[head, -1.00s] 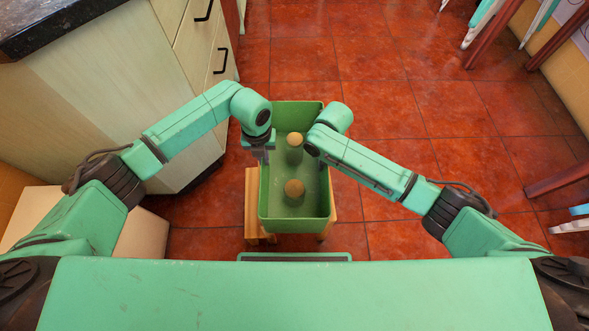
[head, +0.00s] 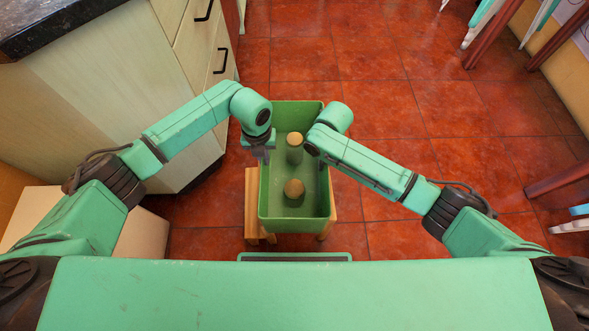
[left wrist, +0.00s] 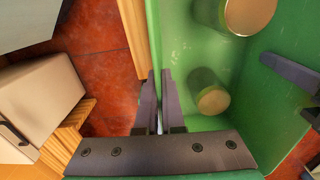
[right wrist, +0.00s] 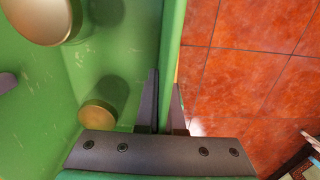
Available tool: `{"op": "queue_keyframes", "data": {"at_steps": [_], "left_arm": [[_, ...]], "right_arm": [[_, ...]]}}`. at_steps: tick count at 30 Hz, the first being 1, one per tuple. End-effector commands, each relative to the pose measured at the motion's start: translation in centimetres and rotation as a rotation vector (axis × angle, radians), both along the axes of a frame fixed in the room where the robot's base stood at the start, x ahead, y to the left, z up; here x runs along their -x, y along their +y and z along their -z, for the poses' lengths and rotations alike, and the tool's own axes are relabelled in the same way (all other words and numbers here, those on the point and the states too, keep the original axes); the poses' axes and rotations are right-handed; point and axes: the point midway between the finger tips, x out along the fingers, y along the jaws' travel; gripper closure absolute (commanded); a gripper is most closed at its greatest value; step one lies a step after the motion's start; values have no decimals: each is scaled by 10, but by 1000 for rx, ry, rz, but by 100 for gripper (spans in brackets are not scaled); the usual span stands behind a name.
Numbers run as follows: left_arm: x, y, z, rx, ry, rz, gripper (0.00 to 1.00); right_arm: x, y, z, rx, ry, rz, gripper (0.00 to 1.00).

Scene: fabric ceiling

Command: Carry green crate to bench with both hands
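The green crate (head: 294,225) sits upright on a wooden stool (head: 252,205) in front of me, with two round-topped cylindrical items (head: 294,141) (head: 294,188) standing inside it. My left gripper (head: 262,155) is at the crate's left wall, and in the left wrist view its fingers (left wrist: 160,100) are close together with the wall between them. My right gripper (right wrist: 164,100) is at the opposite wall, one finger inside and one outside, close against it. In the head view my right forearm mostly hides it. I cannot make out a bench.
A cabinet (head: 110,95) with drawers and a dark worktop stands close on the left. A pale box (head: 130,235) is at lower left. Red tiled floor (head: 400,115) is clear ahead and to the right. Dark red furniture legs (head: 490,40) are at the right.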

Motion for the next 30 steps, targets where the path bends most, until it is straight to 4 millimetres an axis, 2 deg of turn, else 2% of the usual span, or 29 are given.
{"op": "queue_keyframes", "data": {"at_steps": [13, 30], "left_arm": [[0, 0, -50, 1, 0, -1, 100], [0, 0, -50, 0, 0, -1, 100]], "right_arm": [[-1, -1, -50, 1, -2, 1, 100], [-1, -1, -50, 1, -2, 1, 100]]}}
